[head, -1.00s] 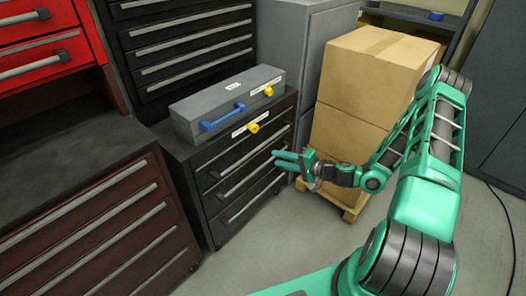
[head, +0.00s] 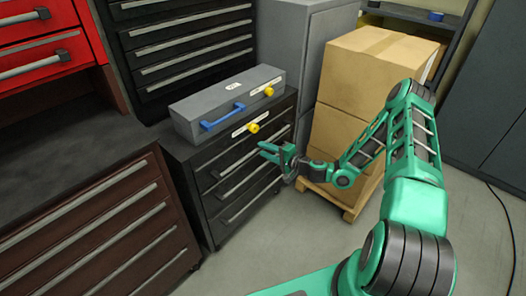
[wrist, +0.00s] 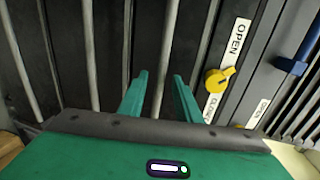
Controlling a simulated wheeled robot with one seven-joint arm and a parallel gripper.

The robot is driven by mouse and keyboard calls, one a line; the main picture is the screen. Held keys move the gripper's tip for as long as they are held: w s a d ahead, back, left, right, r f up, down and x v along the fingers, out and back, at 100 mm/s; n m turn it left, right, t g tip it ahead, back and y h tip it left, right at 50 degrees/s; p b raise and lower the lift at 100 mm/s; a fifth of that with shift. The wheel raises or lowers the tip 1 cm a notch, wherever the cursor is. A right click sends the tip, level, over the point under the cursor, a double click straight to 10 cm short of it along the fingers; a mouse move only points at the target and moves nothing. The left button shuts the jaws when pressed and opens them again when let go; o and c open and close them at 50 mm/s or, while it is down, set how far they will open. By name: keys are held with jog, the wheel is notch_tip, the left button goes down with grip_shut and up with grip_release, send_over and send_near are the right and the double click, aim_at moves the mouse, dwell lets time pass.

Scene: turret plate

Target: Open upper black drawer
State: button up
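The black drawer cabinet (head: 206,212) stands in the middle of the head view, with several drawers and long grey bar handles. My gripper (head: 264,151) is in front of its upper drawer, fingers pointing at the front. In the wrist view my gripper (wrist: 160,82) is open, its two green fingers apart. The upper drawer's handle (wrist: 169,42) runs between the fingertips there; I cannot tell whether they touch it. A yellow knob (wrist: 217,80) sits beside the handle, by a label reading OPEN and CLOSE. The drawer looks shut.
A grey box (head: 185,122) with a blue handle (head: 222,117) and another yellow knob (head: 268,91) lies on the cabinet. Cardboard boxes (head: 350,85) on a pallet (head: 350,213) stand right of my gripper. A brown drawer cabinet (head: 80,235) is at left. The floor in front is clear.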

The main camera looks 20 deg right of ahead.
jog(key=shift+w+a+f, duration=0.1)
jog(key=shift+w+a, duration=0.2)
jog(key=shift+w, duration=0.15)
grip_shut()
jog(key=shift+s, duration=0.1)
